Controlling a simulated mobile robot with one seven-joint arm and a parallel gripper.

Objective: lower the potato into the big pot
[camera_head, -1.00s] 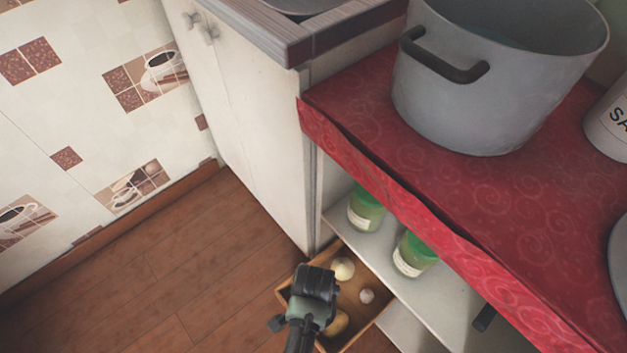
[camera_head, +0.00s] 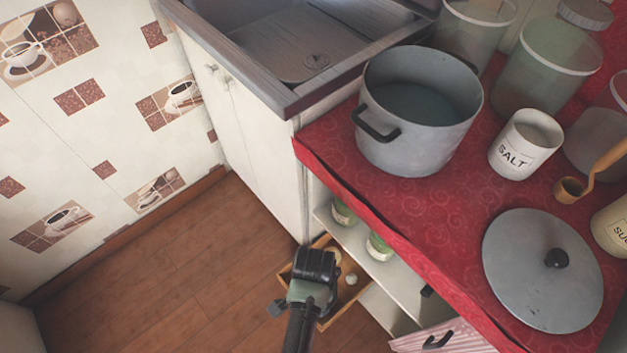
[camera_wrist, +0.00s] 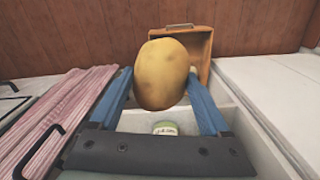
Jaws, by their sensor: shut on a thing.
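The potato (camera_wrist: 162,76) is yellow-brown and held between the two blue fingers of my gripper (camera_wrist: 165,92) in the wrist view. The big pot (camera_head: 415,145) is grey, with black handles, and stands upright and uncovered on the red oilcloth counter (camera_head: 400,205), up and to the right of my gripper. Its inside looks grey-blue.
The pot's lid (camera_head: 530,290) lies on the counter at right. A salt canister (camera_head: 522,145) and glass jars (camera_head: 555,65) stand right of and behind the pot. The sink (camera_head: 290,45) is at left. Green jars (camera_head: 378,247) stand on the shelf above the wooden drawer (camera_head: 338,315).

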